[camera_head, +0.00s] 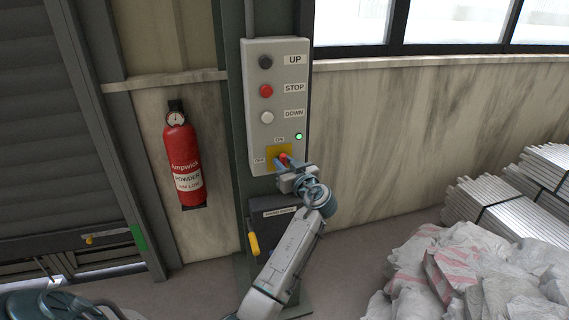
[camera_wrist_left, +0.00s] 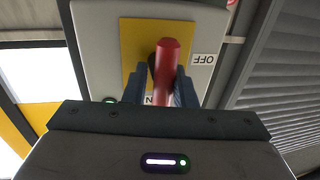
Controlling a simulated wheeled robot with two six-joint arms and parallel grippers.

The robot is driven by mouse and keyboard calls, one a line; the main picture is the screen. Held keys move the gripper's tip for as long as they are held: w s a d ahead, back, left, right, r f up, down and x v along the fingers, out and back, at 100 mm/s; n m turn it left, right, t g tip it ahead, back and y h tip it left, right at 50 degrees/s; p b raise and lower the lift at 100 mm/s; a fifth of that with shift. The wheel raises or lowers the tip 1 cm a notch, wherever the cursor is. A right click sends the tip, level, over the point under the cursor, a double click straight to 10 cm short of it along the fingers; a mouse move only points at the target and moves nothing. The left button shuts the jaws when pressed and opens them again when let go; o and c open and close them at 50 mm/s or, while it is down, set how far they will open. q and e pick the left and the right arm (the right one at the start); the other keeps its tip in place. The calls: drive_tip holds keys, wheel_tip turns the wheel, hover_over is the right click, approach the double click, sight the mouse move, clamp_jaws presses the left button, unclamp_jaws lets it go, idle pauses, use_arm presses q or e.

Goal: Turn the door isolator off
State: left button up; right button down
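The door isolator is a red handle (camera_wrist_left: 166,62) on a yellow plate (camera_head: 272,152), low on a grey control box. Its ON label (camera_head: 279,140) is above the plate and its OFF label (camera_head: 259,160) is to the left in the head view. In the wrist view the handle stands lengthwise, in line with the ON label, which is partly hidden. My left gripper (camera_head: 285,163) is at the handle, one finger on each side, and looks closed on it. It also shows in the left wrist view (camera_wrist_left: 167,88). My right gripper is not in view.
The control box (camera_head: 275,75) has UP, STOP and DOWN buttons and a lit green lamp (camera_head: 299,136). A red fire extinguisher (camera_head: 182,160) hangs to the left. A dark box with a yellow handle (camera_head: 253,244) is below. Sacks (camera_head: 470,265) and metal bundles (camera_head: 510,205) lie right.

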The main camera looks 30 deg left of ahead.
use_arm(q)
drive_tip(key=shift+c, duration=0.6)
drive_tip(key=shift+f+m+b, duration=0.1)
drive_tip(key=shift+m+b, duration=0.2)
drive_tip(key=shift+b, duration=0.1)
drive_tip(key=m+b, duration=0.2)
drive_tip(key=b, duration=0.1)
drive_tip(key=shift+f+m+t, duration=0.2)
drive_tip(key=shift+m+t, duration=0.1)
drive_tip(key=shift+m, duration=0.1)
drive_tip(key=shift+w+m+y+b, duration=0.1)
drive_tip(key=shift+m+y+b, duration=0.2)
drive_tip(key=shift+m+b, duration=0.45)
drive_tip(key=shift+d+m, duration=0.1)
drive_tip(key=shift+m, duration=1.05)
drive_tip(key=shift+m+t+b, duration=0.35)
drive_tip(key=shift+m+t, duration=0.05)
drive_tip(key=shift+m, duration=1.2)
drive_tip(key=m+t, duration=0.1)
drive_tip(key=m, duration=0.2)
drive_tip(key=m+t, duration=0.1)
drive_tip(key=m, duration=0.2)
drive_tip(key=shift+p, duration=0.3)
drive_tip(key=shift+f+m+t+h+p, duration=0.2)
drive_tip(key=shift+m+t+h+p, duration=0.3)
drive_tip(key=shift+m, duration=1.2)
drive_tip(key=shift+f+m, duration=0.1)
drive_tip(key=shift+m, duration=0.3)
